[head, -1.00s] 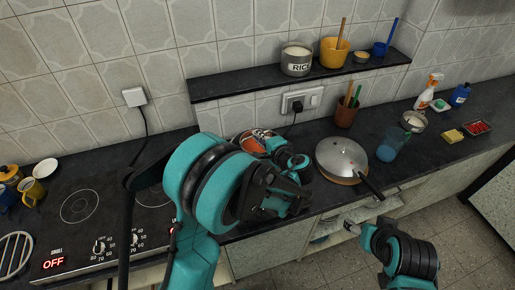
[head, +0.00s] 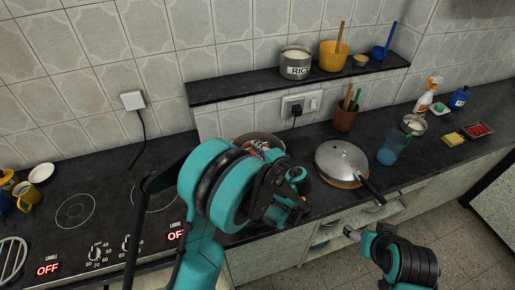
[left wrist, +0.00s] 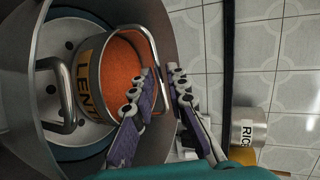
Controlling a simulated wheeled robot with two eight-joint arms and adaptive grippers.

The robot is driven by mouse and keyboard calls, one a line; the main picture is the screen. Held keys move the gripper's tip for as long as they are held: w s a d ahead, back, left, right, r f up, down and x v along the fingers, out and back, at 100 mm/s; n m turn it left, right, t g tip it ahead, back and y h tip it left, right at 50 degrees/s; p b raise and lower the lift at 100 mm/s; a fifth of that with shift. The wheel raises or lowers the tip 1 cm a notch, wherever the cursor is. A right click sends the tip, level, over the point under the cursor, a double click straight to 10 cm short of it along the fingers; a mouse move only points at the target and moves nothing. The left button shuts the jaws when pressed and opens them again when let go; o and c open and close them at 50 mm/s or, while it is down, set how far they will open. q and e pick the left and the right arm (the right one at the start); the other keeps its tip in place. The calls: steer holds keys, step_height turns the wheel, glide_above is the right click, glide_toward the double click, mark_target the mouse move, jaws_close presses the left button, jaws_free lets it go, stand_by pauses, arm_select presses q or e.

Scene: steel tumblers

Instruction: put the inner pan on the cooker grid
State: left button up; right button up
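In the left wrist view a pan labelled "LENT" (left wrist: 86,75), with orange contents and metal loop handles, sits inside a wider grey vessel (left wrist: 150,15). I take it to be the inner pan. My left gripper (left wrist: 163,75) is open at its right side, one finger over the contents and one outside the rim, with the right handle passing between or close by them. In the head view the vessel (head: 258,137) is partly hidden behind my left gripper (head: 297,205). The cooker grid (head: 12,256) is at the lower left. My right gripper (head: 350,231) is low, away from the counter; its opening is unclear.
The black cooker (head: 105,225) shows OFF displays. A lidded pan (head: 342,160) stands right of my left gripper, with a utensil pot (head: 345,118) and blue tumbler (head: 392,148) nearby. A shelf (head: 225,90) holding a RICE tin (head: 296,64) overhangs behind. Mugs (head: 25,193) stand at left.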

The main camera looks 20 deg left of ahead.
arm_select(q)
steer(key=shift+s+d+r, duration=0.2)
steer(key=shift+d, duration=0.1)
steer(key=p+v, duration=0.3)
steer(key=v, duration=0.8)
steer(key=a, duration=0.1)
steer(key=s+a+n+g+h, duration=0.1)
steer(key=a, duration=0.1)
steer(key=s+a+r+g+h, duration=0.1)
steer(key=shift+s+a, duration=0.25)
steer(key=shift+a, duration=0.15)
steer(key=s+a+r+n+h, duration=0.1)
steer(key=s+n+h, duration=0.3)
steer(key=s, duration=0.3)
steer(key=s+a+r+n+h, duration=0.1)
steer(key=s+a+n+h, duration=0.1)
steer(key=s, duration=0.6)
steer(key=shift+s+r+n+g+h, duration=0.25)
steer(key=shift+r+n+g+h, duration=0.15)
steer(key=shift+n+h, duration=0.6)
steer(key=shift+a, duration=0.1)
